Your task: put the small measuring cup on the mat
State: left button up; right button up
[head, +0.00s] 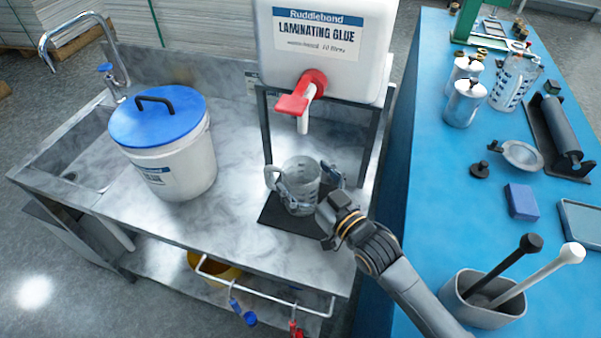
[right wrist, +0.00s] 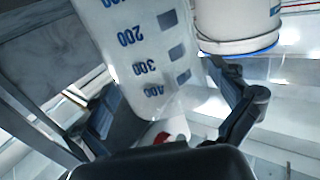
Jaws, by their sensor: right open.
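The small clear measuring cup (head: 300,187) stands upright on the dark mat (head: 275,213) below the red tap. Its blue scale marks show large in the right wrist view (right wrist: 140,50). My right gripper (head: 305,178) reaches in from the lower right. Its fingers are spread, one on each side of the cup; I cannot tell if either touches it. The right wrist view also shows both open fingers (right wrist: 172,98) beside the cup. The hand hides part of the mat and the cup's lower right side. My left gripper is not in view.
The glue container (head: 325,25) with its red tap (head: 297,103) hangs over the cup on a dark stand. A blue-lidded bucket (head: 180,165) stands to the left. The blue table (head: 450,190) at right holds a larger measuring jug (head: 514,82), metal cans and a grey holder (head: 480,312).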

jog(key=b+v, duration=0.1)
jog(key=v, duration=1)
jog(key=shift+a, duration=0.1)
